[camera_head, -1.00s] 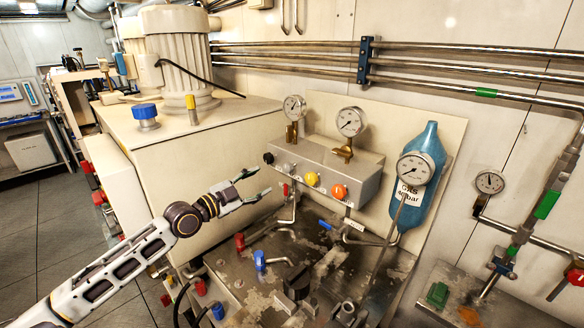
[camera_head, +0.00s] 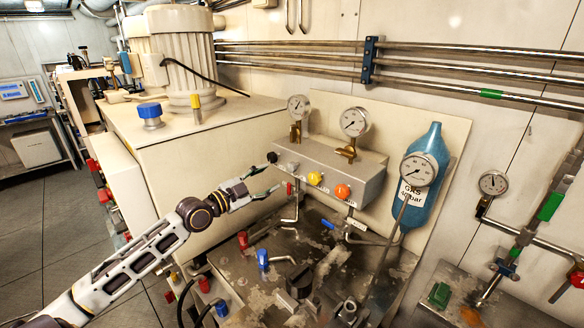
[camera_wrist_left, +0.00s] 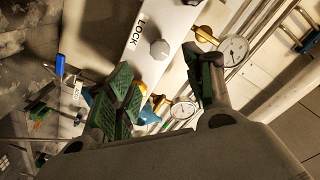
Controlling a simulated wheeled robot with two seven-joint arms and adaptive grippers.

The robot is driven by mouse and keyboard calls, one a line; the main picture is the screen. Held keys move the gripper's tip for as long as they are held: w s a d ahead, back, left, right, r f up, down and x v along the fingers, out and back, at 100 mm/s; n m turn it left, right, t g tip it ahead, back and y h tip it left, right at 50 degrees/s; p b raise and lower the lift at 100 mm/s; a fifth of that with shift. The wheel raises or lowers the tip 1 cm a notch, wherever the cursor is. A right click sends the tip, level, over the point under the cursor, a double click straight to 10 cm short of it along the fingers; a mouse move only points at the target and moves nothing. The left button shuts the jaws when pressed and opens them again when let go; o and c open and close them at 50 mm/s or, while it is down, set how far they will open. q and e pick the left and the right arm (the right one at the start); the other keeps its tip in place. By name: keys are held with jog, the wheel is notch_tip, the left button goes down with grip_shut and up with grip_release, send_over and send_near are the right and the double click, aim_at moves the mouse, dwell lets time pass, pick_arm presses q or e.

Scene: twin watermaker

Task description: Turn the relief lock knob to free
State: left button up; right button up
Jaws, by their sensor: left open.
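The grey lock knob (camera_head: 293,167) sits on the front of a pale valve block (camera_head: 330,172), between a black knob (camera_head: 271,157) and a yellow knob (camera_head: 315,178). In the left wrist view the grey knob (camera_wrist_left: 159,49) is round, beside the printed word LOCK (camera_wrist_left: 139,31). My left gripper (camera_head: 274,182) is open and empty, just in front of and left of the block. In the wrist view its green-padded fingers (camera_wrist_left: 160,70) stand apart, with the grey knob seen between and beyond the tips, not gripped. The knob's rotation mark cannot be made out. My right gripper is not in view.
An orange knob (camera_head: 342,191) is further right on the block. Two gauges (camera_head: 354,122) stand above it. A blue gas bottle (camera_head: 422,180) is to the right. Pipes and a blue valve handle (camera_head: 263,259) lie below. A large cream cabinet (camera_head: 200,160) stands behind my arm.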

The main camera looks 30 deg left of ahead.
aim_at(289, 168)
pick_arm(q)
jog(key=shift+p+x, duration=0.9)
jog(key=shift+x, duration=2.45)
jog(key=shift+p+x, duration=0.4)
jog(key=shift+x, duration=2.15)
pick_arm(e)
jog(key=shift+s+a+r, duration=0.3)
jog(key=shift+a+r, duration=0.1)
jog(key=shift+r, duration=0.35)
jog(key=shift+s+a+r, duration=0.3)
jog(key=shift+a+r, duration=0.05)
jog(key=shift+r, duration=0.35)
pick_arm(q)
jog(key=shift+d, duration=0.1)
jog(key=shift+c, duration=0.4)
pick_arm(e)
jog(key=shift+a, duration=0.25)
pick_arm(q)
jog(key=c, duration=1)
